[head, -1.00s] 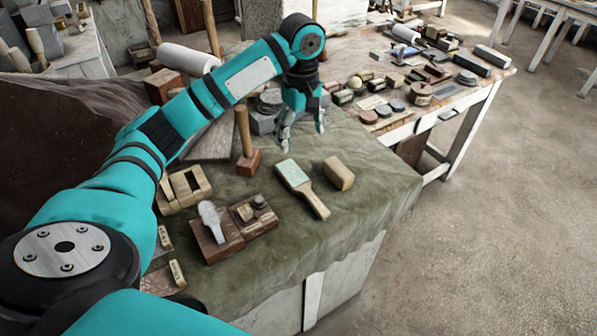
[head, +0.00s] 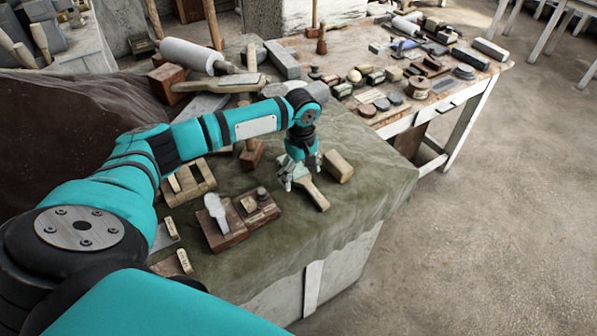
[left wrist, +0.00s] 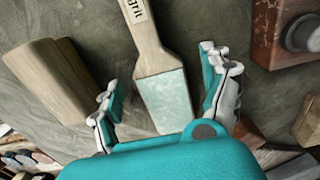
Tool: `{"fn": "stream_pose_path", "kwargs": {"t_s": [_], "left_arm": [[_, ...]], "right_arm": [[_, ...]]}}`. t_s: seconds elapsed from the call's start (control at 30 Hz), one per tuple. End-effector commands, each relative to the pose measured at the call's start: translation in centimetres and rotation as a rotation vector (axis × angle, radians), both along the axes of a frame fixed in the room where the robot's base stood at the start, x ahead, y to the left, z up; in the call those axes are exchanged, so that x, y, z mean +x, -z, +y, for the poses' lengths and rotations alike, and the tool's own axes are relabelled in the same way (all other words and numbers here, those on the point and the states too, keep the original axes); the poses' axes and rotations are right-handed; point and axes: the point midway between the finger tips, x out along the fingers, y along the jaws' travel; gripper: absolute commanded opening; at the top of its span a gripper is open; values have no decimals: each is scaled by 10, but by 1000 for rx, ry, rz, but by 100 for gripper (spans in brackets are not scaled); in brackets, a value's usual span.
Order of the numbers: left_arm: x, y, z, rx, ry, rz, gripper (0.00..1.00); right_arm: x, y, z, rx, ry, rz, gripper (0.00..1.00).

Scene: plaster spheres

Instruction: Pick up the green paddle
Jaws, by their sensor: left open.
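The green paddle has a pale green flat face and a wooden handle. In the head view its handle (head: 317,196) points down and right, and my gripper hides much of the face. In the left wrist view the paddle (left wrist: 165,98) lies between my two open fingers, its handle pointing up and away. My left gripper (head: 300,181) is open, right over the paddle's face; in the left wrist view its fingers (left wrist: 165,95) stand on either side, apart from the paddle. My right gripper is not in view.
A wooden block (head: 338,166) lies close to the right of the paddle. A dark red wooden piece with a round knob (head: 262,193) lies to its left. A mallet (head: 251,152) stands behind. The green cloth (head: 350,215) is clear toward the front.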

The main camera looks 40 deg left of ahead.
Motion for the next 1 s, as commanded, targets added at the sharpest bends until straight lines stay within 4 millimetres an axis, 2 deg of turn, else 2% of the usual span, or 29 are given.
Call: {"fn": "stream_pose_path", "kwargs": {"t_s": [0.1,0.3,0.6,0.8,1.0], "left_arm": [[0,7,0,1,1,0,81],[0,8,0,1,1,-1,81],[0,7,0,1,1,-1,42],[0,7,0,1,1,-1,17],[0,6,0,1,1,-1,17]], "right_arm": [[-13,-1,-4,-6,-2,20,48],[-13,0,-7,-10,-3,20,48],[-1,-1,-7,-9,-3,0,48],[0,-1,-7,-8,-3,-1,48],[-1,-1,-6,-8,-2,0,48]]}}
